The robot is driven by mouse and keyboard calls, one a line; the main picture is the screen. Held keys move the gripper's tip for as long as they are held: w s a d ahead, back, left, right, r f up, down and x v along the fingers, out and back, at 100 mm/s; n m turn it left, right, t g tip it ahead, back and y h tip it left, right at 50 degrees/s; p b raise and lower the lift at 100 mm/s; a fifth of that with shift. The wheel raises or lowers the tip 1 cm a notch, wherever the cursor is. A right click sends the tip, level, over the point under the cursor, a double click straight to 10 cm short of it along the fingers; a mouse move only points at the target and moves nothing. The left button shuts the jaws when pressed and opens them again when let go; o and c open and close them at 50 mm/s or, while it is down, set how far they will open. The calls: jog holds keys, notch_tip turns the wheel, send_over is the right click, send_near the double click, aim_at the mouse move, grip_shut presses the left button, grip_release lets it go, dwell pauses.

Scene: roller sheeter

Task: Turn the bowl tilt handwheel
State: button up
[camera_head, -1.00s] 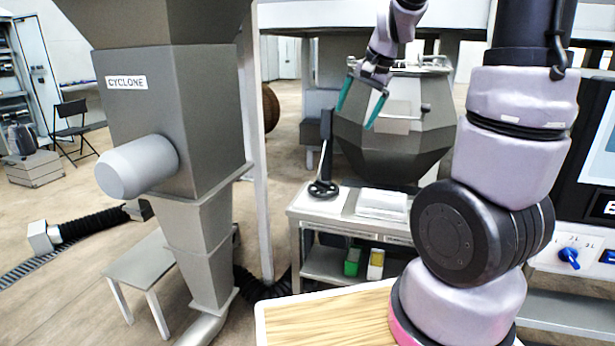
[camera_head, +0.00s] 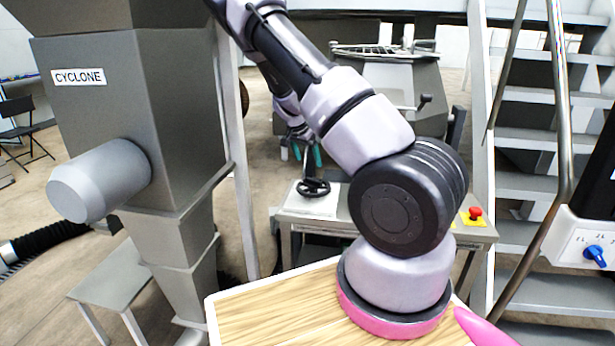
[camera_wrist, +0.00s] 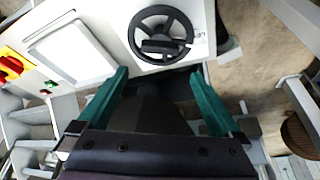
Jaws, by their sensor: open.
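The handwheel (camera_head: 313,188) is a small black spoked wheel on a white plate on top of a grey table, in the middle of the head view. In the wrist view the black handwheel (camera_wrist: 160,36) lies at the top centre, beyond and between the fingertips. My gripper (camera_wrist: 162,82) has two green fingers, spread wide, with nothing held between them. In the head view my gripper (camera_head: 297,152) is small, behind and just above the wheel, partly hidden by my arm. The grey faceted bowl (camera_head: 395,80) stands behind the table, partly hidden by my arm.
A red stop button (camera_head: 475,213) on a yellow plate sits at the table's right end; it also shows in the wrist view (camera_wrist: 12,66). A white panel (camera_wrist: 70,52) lies beside the wheel. The grey cyclone (camera_head: 125,130) stands left; metal stairs (camera_head: 530,140) rise right.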

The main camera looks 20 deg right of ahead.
aim_at(313, 179)
jog(key=x, duration=1)
jog(key=shift+f, duration=0.15)
